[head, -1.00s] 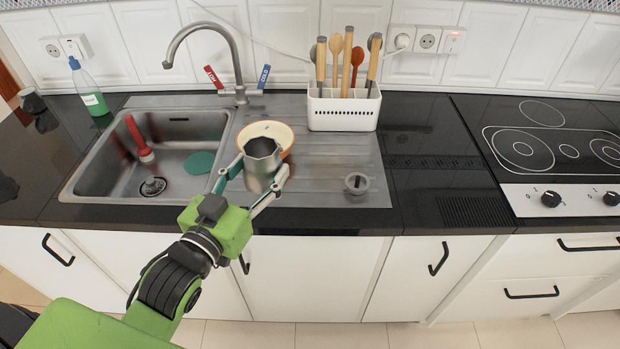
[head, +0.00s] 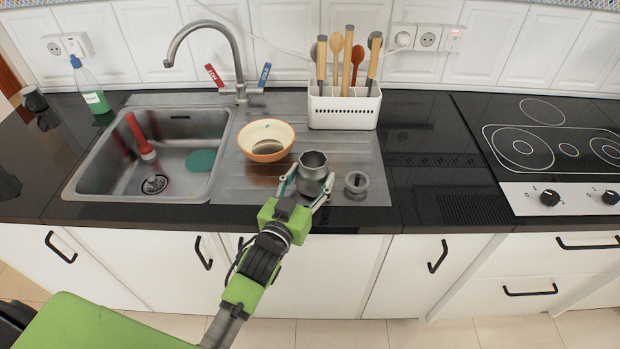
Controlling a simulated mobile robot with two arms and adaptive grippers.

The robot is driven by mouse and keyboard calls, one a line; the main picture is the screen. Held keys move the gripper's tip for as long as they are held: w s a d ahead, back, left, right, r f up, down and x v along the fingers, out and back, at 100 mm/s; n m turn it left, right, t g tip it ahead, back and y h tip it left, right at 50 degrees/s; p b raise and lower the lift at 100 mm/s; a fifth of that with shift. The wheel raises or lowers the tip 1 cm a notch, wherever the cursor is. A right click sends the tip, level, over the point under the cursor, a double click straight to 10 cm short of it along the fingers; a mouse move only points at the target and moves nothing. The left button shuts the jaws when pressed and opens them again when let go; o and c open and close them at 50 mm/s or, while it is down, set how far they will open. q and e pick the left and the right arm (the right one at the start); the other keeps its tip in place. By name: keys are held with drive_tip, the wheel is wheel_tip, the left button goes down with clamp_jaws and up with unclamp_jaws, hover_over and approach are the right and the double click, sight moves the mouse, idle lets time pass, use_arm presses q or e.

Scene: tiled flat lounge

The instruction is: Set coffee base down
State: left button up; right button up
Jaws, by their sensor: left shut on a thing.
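The coffee base (head: 313,168) is a grey metal pot with an open top. It is upright over the ribbed drainboard (head: 349,141), to the right of the bowl. I cannot tell whether its bottom touches the drainboard. My left gripper (head: 309,185) is shut on the coffee base, with its fingers on both sides of it. The lower part of the base is partly hidden by the gripper. My right gripper is not in view.
A small grey metal funnel-like part (head: 356,184) stands close to the right of the coffee base. An orange-rimmed bowl (head: 266,139) is to the left. A white utensil holder (head: 344,108) stands behind. The sink (head: 213,170) is at left. The dark counter (head: 420,190) at right is clear.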

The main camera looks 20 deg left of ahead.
use_arm(q)
drive_tip(key=shift+f, duration=0.45)
drive_tip(key=o, duration=1.7)
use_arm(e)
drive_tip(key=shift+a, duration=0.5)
use_arm(q)
drive_tip(key=shift+s+r, duration=0.1)
drive_tip(key=shift+r, duration=0.05)
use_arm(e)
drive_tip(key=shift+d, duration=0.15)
use_arm(q)
drive_tip(key=s, duration=0.3)
drive_tip(key=s+b, duration=0.1)
drive_tip(key=s, duration=0.2)
drive_tip(key=s+a, duration=0.1)
drive_tip(key=s, duration=0.3)
drive_tip(key=shift+s+r, duration=0.1)
drive_tip(key=shift+r, duration=0.05)
drive_tip(key=shift+s+a+r, duration=0.1)
drive_tip(key=shift+s+r, duration=0.05)
drive_tip(key=shift+s, duration=0.65)
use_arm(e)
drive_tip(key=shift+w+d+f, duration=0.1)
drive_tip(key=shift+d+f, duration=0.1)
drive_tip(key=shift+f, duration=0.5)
